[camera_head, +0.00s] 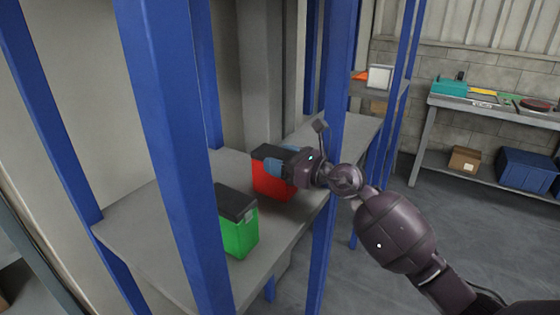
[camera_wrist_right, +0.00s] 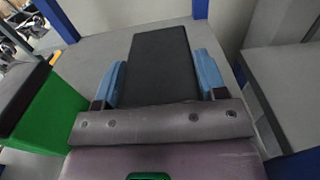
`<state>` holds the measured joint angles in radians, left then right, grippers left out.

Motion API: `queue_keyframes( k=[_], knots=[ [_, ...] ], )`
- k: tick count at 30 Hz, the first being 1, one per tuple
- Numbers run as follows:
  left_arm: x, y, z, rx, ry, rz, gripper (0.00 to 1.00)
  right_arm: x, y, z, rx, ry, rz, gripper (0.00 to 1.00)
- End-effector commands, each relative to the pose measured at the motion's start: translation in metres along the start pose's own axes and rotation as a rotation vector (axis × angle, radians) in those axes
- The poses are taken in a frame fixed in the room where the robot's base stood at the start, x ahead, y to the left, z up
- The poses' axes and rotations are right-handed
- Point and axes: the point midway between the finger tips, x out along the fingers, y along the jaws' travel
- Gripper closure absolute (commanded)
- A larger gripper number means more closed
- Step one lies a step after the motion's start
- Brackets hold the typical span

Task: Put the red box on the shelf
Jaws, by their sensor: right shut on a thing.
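The red box (camera_head: 270,183) with a black lid is at the grey shelf (camera_head: 165,240) between blue posts. It looks upright. My right gripper (camera_head: 283,162) is shut on it near the top, reaching in from the right. In the right wrist view the box's black lid (camera_wrist_right: 158,65) lies between the two blue fingers (camera_wrist_right: 160,82). Whether the box's bottom touches the shelf is hard to tell. My left gripper is not in view.
A green box (camera_head: 239,235) with a black lid stands on the shelf just left of the red box. A blue post (camera_head: 327,200) rises close to my right wrist. A workbench (camera_head: 490,108) with items, a cardboard box (camera_head: 464,160) and a blue crate (camera_head: 527,170) are at the far right.

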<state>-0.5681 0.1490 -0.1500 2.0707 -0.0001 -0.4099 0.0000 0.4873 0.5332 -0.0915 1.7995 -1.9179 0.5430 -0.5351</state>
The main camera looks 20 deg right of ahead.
Motion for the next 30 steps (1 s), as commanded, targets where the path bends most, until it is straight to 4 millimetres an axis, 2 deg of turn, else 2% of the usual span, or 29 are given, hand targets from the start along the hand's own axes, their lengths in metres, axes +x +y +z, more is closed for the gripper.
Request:
queue_keyframes(
  k=[6, 12, 13, 17, 28, 30],
  knots=[
    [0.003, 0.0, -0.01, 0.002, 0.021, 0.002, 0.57, 0.0, 0.0, 0.004, -0.002, -0.005, 0.0, 0.72],
    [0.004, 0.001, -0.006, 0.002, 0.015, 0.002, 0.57, 0.0, 0.0, -0.001, -0.002, -0.005, 0.0, 0.72],
    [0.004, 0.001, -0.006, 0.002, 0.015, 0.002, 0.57, 0.0, 0.0, -0.002, -0.001, -0.003, 0.0, 0.31],
    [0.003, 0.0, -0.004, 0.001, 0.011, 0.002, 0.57, 0.0, 0.0, -0.001, -0.001, -0.003, 0.0, 0.11],
    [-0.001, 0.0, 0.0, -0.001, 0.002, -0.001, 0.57, 0.0, 0.0, 0.004, -0.002, -0.004, 0.0, 0.1],
    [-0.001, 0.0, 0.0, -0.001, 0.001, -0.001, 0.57, -0.008, 0.0, 0.002, -0.002, -0.002, 0.0, 0.1]
  ],
)
